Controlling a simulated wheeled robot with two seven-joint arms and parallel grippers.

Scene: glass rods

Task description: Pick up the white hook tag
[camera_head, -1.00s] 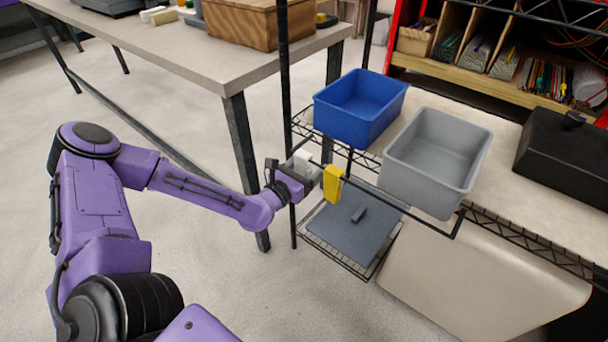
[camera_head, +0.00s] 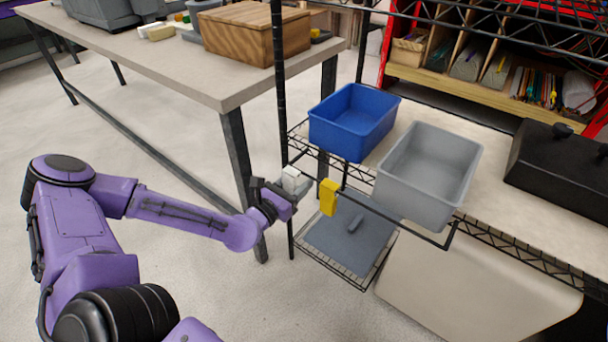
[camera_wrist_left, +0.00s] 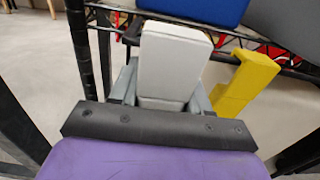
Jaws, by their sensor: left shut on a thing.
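The white hook tag (camera_head: 291,179) is between the fingers of my left gripper (camera_head: 298,186), at the left end of the black rail in the head view. In the left wrist view the white tag (camera_wrist_left: 172,62) stands upright between the grey fingers (camera_wrist_left: 165,88), which are shut on it. A yellow tag (camera_head: 328,197) hangs on the rail just right of the gripper, apart from it. It also shows in the left wrist view (camera_wrist_left: 245,85). Whether the white tag touches the rail is hidden. My right gripper is not in view.
A blue bin (camera_head: 353,121) and a grey bin (camera_head: 427,174) stand on the wire shelf behind the rail (camera_head: 385,216). A black shelf post (camera_head: 281,100) rises beside my gripper. A table with a wooden box (camera_head: 253,33) is at the upper left. Open floor lies below the gripper.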

